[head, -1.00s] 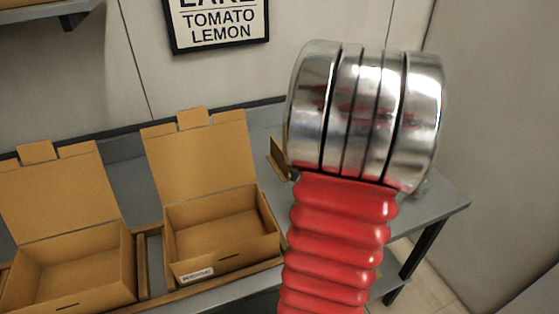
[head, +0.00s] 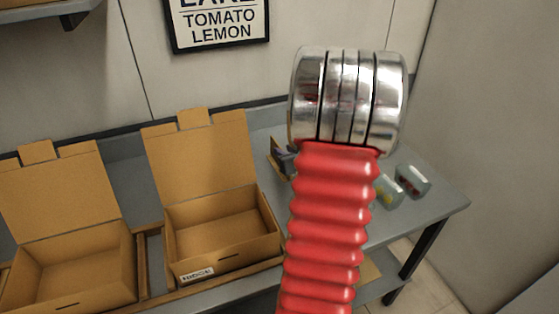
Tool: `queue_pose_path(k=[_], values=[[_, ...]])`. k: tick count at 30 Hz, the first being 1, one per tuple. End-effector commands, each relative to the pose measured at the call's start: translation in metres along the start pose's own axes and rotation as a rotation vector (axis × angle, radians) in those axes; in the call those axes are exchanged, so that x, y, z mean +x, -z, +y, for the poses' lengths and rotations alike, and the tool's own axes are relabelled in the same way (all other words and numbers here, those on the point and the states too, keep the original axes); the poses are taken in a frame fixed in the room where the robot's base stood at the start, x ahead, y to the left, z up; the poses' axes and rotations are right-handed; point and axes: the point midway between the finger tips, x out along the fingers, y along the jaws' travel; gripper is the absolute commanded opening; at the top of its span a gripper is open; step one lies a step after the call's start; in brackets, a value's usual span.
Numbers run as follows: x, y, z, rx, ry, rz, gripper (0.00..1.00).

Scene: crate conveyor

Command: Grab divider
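A small upright brown cardboard piece (head: 273,152), perhaps the divider, shows at the left edge of my arm on the grey table, right of the middle box. Most of it is hidden behind my arm. A dark grey part (head: 286,161), which looks like a piece of my gripper, shows right beside the cardboard. I cannot tell whether they touch. The rest of my gripper is hidden behind my red and silver arm, so its opening does not show.
Two open, empty cardboard boxes, the left one (head: 130,262) and the middle one (head: 276,240), stand in a wooden-railed row with lids raised. Two clear containers, one with yellow contents (head: 388,203) and one with red contents (head: 412,195), stand on the grey table (head: 443,203) at right.

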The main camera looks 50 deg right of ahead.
Motion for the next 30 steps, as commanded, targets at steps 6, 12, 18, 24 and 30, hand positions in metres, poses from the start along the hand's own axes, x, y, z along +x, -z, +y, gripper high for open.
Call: queue_pose_path(k=[6, 12, 18, 24, 30], values=[[0.015, -0.001, 0.0, 0.001, 0.001, -0.001, 0.27], [0.039, 0.0, 0.0, 0.0, 0.001, -0.002, 0.27], [0.051, 0.0, 0.001, 0.0, -0.001, -0.001, 0.27], [0.051, 0.0, 0.001, 0.001, -0.001, 0.0, 0.27], [0.051, 0.0, 0.001, 0.001, -0.001, 0.0, 0.27]])
